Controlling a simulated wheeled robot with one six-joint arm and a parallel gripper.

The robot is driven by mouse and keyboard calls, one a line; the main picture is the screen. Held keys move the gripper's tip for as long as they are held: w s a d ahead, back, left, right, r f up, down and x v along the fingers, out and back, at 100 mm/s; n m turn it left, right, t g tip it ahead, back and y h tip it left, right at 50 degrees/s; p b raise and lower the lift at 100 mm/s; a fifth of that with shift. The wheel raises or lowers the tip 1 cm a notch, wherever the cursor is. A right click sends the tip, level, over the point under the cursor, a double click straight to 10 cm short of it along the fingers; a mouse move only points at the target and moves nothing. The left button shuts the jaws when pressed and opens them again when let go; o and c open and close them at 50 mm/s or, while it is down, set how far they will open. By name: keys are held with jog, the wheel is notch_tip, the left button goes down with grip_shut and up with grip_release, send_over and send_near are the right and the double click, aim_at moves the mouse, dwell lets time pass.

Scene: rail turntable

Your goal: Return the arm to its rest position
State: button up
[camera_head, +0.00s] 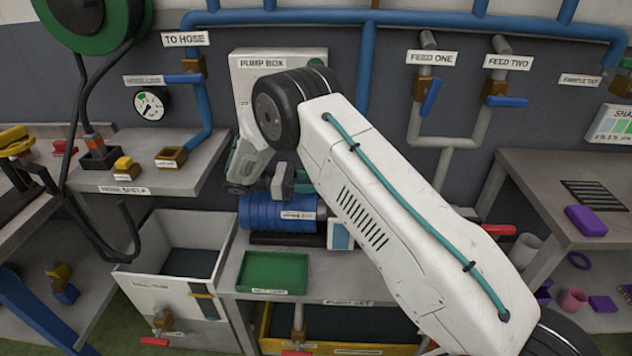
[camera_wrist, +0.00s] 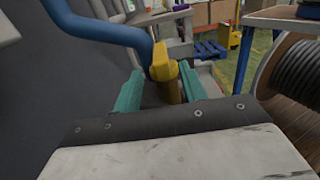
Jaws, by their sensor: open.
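My arm crosses the head view from the lower right to the upper middle, in front of the bench and pump box. My gripper (camera_wrist: 161,84) shows in the wrist view as two teal fingers set apart. Its jaws are open. A yellow-topped fitting with a brown body (camera_wrist: 165,72) shows in the gap between the fingers; I cannot tell how far beyond them it is, and I see no grip on it. In the head view the fingertips are not clear.
Near the arm are the pump box (camera_head: 250,75), a blue motor (camera_head: 268,213), a green tray (camera_head: 272,285) and an open white bin (camera_head: 150,285). A blue pipe (camera_wrist: 95,30) passes close on the left in the wrist view; a cable reel (camera_wrist: 295,80) is at right.

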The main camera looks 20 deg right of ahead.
jog(key=s+d+r+m+t+y, duration=0.1)
jog(key=s+d+r+m+y, duration=0.25)
jog(key=s+r, duration=0.5)
jog(key=s+d+r+m+y, duration=0.35)
jog(key=s+r+y, duration=0.2)
jog(key=r, duration=0.65)
jog(key=s+r+m+t+y, duration=0.1)
jog(key=s+m+t+y, duration=0.5)
jog(key=s, duration=1.9)
jog(key=shift+a+m+t+y, duration=0.3)
jog(key=shift+a+t+y, duration=0.25)
jog(key=shift+y, duration=0.25)
jog(key=shift+d+r, duration=0.1)
jog(key=shift+d, duration=0.05)
